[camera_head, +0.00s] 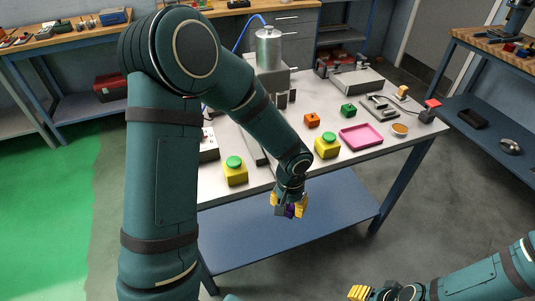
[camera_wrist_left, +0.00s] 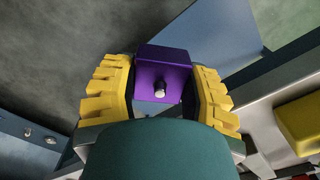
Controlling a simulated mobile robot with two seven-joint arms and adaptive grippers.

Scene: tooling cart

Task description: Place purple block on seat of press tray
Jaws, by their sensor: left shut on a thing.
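My left gripper (camera_head: 290,205) is shut on the purple block (camera_head: 290,211), in front of the table's near edge and above the blue lower shelf. In the left wrist view the purple block (camera_wrist_left: 163,62) sits between the yellow fingers, with a light peg standing out of its face. A silver cylinder machine (camera_head: 268,50), which may be the press, stands at the back of the table. A pink tray (camera_head: 361,137) lies on the right half; I cannot tell whether it is the press tray. My right gripper (camera_head: 360,292) is low at the bottom edge, its opening unclear.
Two yellow blocks with green tops (camera_head: 235,172) (camera_head: 327,147) stand near the front edge. My left arm hides the table's left part.

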